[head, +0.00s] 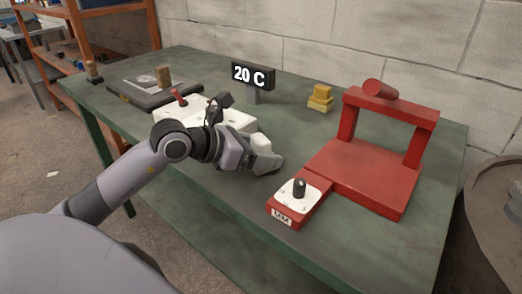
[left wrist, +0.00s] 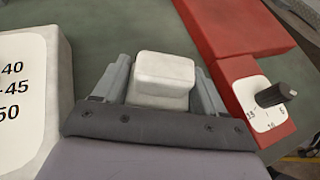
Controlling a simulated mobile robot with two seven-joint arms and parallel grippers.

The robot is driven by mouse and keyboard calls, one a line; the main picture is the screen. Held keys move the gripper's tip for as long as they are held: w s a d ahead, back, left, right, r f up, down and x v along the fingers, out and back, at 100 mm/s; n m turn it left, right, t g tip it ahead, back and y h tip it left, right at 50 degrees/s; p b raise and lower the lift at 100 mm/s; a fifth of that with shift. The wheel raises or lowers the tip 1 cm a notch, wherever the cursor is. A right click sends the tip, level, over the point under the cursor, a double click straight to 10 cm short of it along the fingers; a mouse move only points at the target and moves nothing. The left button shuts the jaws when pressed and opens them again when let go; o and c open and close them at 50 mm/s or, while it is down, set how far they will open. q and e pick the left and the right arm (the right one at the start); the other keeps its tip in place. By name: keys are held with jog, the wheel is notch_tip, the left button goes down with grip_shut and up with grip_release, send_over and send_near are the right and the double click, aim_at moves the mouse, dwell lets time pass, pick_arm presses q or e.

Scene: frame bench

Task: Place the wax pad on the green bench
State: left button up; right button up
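The pale off-white block between my left fingers, which I take as the wax pad, shows in the head view (head: 261,142) and in the left wrist view (left wrist: 162,78). My left gripper (head: 264,160) is low over the green bench (head: 370,238), left of the red frame. In the left wrist view its fingers (left wrist: 160,85) lie close against both sides of the pad, and it looks shut on it. The pad's underside is hidden, so I cannot tell whether it touches the bench. My right gripper is not in view.
A red frame (head: 362,178) with a dial box (head: 285,208) stands to the right. Yellow blocks (head: 320,98) and a "20 C" display (head: 253,76) stand behind. A white box (head: 190,108) and dark plate (head: 150,91) are left.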

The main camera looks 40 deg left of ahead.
pick_arm(q)
jog(key=shift+o, duration=1.4)
jog(key=shift+r, duration=0.1)
jog(key=shift+b+v, duration=0.4)
jog(key=shift+v, duration=5.6)
jog(key=shift+s, duration=0.1)
